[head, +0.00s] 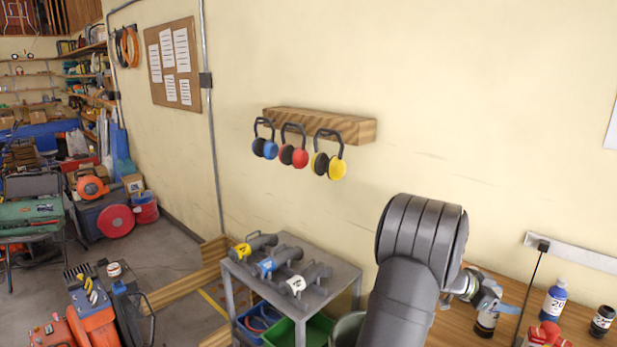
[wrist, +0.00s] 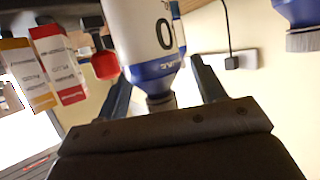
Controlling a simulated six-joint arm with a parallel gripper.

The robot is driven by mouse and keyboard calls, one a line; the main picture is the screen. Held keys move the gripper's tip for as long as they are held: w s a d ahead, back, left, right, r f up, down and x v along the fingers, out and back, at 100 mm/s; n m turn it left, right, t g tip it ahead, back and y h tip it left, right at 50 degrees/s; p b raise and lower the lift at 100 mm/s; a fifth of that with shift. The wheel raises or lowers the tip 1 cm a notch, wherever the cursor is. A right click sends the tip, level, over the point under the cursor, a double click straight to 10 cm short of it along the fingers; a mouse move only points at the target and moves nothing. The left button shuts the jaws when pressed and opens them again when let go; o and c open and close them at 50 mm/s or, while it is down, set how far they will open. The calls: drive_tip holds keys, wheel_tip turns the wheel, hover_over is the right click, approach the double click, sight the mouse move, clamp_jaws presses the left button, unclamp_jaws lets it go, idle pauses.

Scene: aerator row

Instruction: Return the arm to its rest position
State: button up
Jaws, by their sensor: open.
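My arm comes up from the bottom of the head view and bends over to the right. No rest position is marked in either view.
A blue bottle (head: 554,302), a dark bottle (head: 602,320) and a red object (head: 548,334) stand to the gripper's right. A grey cart (head: 335,285) with several tools is at left. Ear muffs hang from a wooden rail (head: 320,122). Small boxes (wrist: 58,62) show in the wrist view.

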drive_tip(key=shift+r, duration=0.55)
